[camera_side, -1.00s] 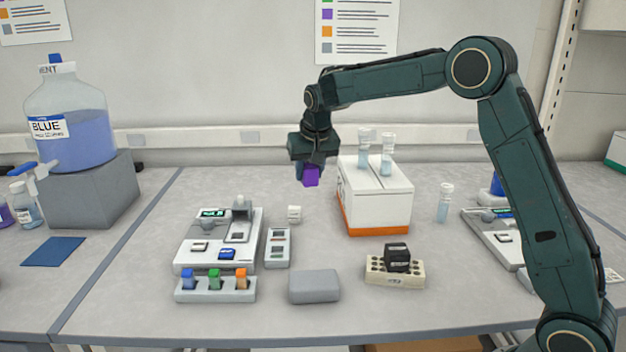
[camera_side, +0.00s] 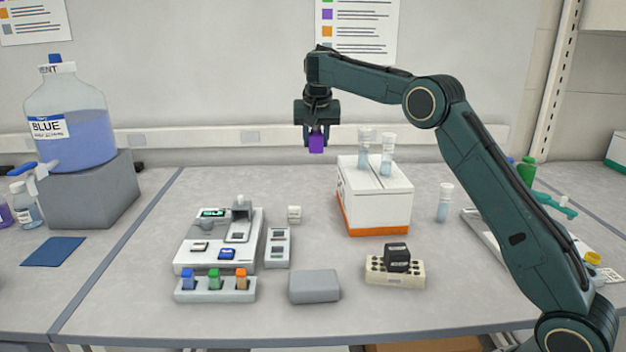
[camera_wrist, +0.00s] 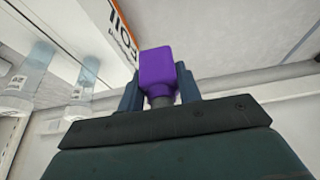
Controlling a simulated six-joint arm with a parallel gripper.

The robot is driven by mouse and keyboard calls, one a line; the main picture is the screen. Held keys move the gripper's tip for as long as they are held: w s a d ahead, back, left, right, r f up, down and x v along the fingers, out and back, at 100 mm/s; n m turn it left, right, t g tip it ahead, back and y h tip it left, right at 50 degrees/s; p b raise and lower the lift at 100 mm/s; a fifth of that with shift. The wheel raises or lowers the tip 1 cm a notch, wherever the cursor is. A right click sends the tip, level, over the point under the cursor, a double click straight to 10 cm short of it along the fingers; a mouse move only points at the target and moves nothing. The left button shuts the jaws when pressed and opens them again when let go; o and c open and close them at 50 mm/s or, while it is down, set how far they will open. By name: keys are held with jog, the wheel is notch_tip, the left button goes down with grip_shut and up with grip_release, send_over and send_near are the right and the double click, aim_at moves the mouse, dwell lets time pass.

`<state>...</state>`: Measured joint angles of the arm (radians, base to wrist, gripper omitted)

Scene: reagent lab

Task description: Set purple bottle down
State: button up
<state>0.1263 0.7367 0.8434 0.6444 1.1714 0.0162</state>
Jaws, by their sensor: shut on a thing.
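The purple bottle (camera_side: 316,143) is a small block-like bottle held in the air, high above the bench and just left of the white box with the orange base. My gripper (camera_side: 316,133) is shut on it, pointing down. In the wrist view the purple bottle (camera_wrist: 157,72) sits between the two blue-grey fingers of my gripper (camera_wrist: 160,88), with its narrower grey neck toward the palm. Nothing touches the bottle from below.
The white box (camera_side: 375,205) carries clear vials (camera_side: 387,155) on top. A rack (camera_side: 215,289) with blue, green and orange bottles stands before a white instrument (camera_side: 218,255). A grey block (camera_side: 314,287) and a holder (camera_side: 394,272) with a black item lie in front.

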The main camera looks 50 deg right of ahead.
jog(key=shift+f, duration=0.1)
notch_tip(320, 180, down, 20)
jog(key=shift+r, duration=0.1)
dwell(1.2)
jog(key=o, duration=0.7)
jog(key=shift+o, duration=0.2)
jog(key=v, duration=1.2)
dwell(0.3)
